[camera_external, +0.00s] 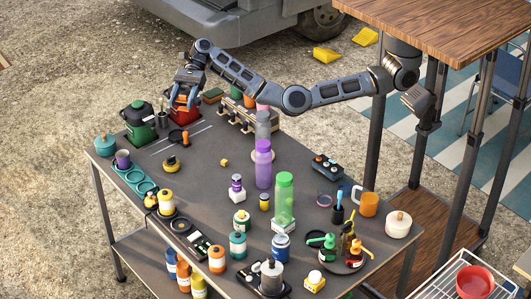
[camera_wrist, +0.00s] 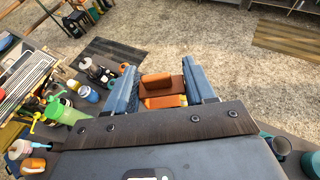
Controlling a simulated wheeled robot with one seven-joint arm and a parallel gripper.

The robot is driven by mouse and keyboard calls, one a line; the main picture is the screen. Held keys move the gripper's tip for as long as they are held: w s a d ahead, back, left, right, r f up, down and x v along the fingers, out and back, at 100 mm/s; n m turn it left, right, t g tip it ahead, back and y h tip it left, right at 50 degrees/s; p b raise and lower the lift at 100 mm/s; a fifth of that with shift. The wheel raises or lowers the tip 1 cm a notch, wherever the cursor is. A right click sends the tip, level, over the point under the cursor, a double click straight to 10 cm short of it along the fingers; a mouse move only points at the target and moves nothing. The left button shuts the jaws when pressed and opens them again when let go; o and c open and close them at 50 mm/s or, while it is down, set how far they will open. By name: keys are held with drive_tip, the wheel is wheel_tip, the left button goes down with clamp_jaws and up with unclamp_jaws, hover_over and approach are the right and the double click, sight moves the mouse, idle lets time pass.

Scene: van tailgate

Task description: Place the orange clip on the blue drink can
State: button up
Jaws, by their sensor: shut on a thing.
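My gripper (camera_external: 184,92) is at the back left of the table, just above a red container (camera_external: 186,114). In the wrist view my gripper (camera_wrist: 161,80) has its two blue-grey fingers on either side of the orange clip (camera_wrist: 156,84) and is shut on it. The clip looks like orange pieces with a darker brown part. In the external view it is mostly hidden by the fingers. What looks like the blue drink can (camera_external: 281,247) stands upright near the front of the table, far from my gripper, with nothing visible on top.
A green container (camera_external: 139,122) stands left of the red one. A purple bottle (camera_external: 263,165) and a green bottle (camera_external: 284,200) rise mid-table, the green one just behind the can. Several jars and a dark bottle (camera_external: 271,277) crowd the front. The table's middle left is fairly clear.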

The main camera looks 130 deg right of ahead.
drive_tip(key=w+a+f+n+g+y, duration=0.1)
drive_tip(key=w+a+n, duration=0.1)
drive_tip(key=a, duration=0.4)
drive_tip(key=w+a+f+n+g+y, duration=0.1)
drive_tip(key=a+f+g+y, duration=0.1)
drive_tip(key=a, duration=0.5)
drive_tip(key=n+g+y+p, duration=0.3)
drive_tip(key=n+g, duration=0.5)
hover_over(281, 238)
wheel_tip(281, 238, down, 20)
drive_tip(key=shift+s+r, duration=0.1)
drive_tip(key=shift+r, duration=0.1)
drive_tip(key=shift+f, duration=2.25)
drive_tip(key=shift+f, duration=0.1)
drive_tip(key=o, duration=1)
